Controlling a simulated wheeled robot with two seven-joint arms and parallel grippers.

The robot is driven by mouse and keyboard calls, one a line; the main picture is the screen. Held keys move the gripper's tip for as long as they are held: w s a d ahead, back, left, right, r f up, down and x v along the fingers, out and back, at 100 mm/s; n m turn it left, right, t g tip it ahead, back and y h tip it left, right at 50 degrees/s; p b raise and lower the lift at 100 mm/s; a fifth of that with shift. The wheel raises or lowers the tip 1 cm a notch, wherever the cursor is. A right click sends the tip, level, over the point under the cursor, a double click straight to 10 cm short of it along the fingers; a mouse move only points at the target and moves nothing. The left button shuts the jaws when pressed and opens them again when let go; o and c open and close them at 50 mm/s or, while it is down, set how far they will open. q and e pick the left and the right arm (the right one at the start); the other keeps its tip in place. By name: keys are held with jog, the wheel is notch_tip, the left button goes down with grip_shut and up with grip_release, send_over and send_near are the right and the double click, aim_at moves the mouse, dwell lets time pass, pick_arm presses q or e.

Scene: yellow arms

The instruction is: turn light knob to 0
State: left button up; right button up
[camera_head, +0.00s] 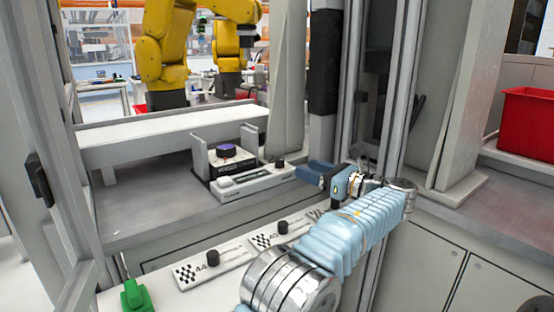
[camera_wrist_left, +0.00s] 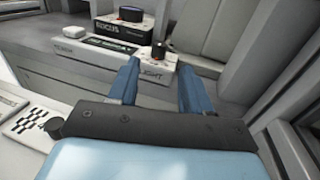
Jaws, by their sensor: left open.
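The light knob (camera_head: 279,163) is a small black knob on the right end of a low white panel (camera_head: 262,184). In the left wrist view the knob (camera_wrist_left: 158,51) has a reddish mark on its side, and the word LIGHT is partly visible below it. My left gripper (camera_head: 308,170) is just right of the panel in the head view. In the wrist view its two blue fingers (camera_wrist_left: 158,85) are apart and empty, and the knob appears beyond the gap between their tips. I cannot read the knob's setting. My right gripper is not in view.
A FOCUS box with a blue-topped dial (camera_head: 226,151) stands behind the panel. Plates with black knobs (camera_head: 212,257) and checkered marks lie in front, beside a green object (camera_head: 136,297). A vertical frame post (camera_head: 322,100) rises behind my gripper. A red bin (camera_head: 527,122) stands at right.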

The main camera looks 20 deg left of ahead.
aim_at(281, 161)
pick_arm(q)
jog(key=x, duration=1)
jog(key=shift+w+a, duration=0.1)
jog(key=shift+a, duration=0.1)
grip_shut()
jog(key=m+t+h+b, duration=0.1)
jog(key=t, duration=0.1)
jog(key=m+t+h+b, duration=0.1)
jog(key=m+t+b, duration=0.1)
jog(key=shift+f+h, duration=0.25)
jog(key=shift+h, duration=0.05)
jog(key=shift+m+t+h+b, duration=0.75)
jog(key=shift+m+t+h, duration=0.15)
jog(key=shift+t+h, duration=0.15)
jog(key=shift+r+m+t+h+b, duration=0.15)
jog(key=shift+m+t+h+b, duration=0.3)
jog(key=shift+m+t+h, duration=0.15)
grip_release()
